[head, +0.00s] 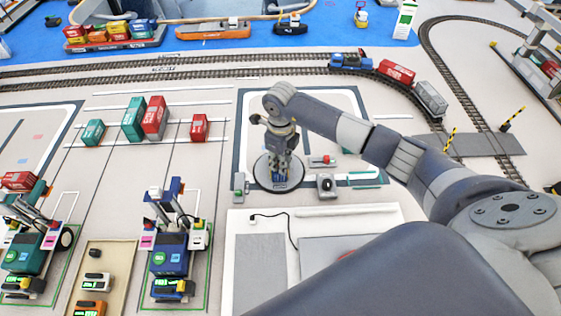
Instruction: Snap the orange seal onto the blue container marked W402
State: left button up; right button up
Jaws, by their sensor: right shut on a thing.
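My right gripper (281,160) points down over a dark round plate (262,176) on the table. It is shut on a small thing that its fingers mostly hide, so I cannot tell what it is. I cannot make out the orange seal. No container can be read as W402; small blue containers (140,28) stand on the ship at the back. My left gripper is not in view.
Green (133,118) and red (155,117) containers stand in the yard at left. A blue crane (172,250) and a green crane (27,248) stand at front left. A control box (326,185) is right of the plate. A train (396,71) is on the rails behind.

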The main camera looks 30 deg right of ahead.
jog(key=shift+f, duration=0.25)
jog(key=o, duration=0.8)
jog(key=shift+o, duration=0.2)
jog(key=o, duration=0.4)
jog(key=shift+r, duration=0.15)
jog(key=shift+r+p, duration=2.05)
jog(key=shift+r, duration=1.35)
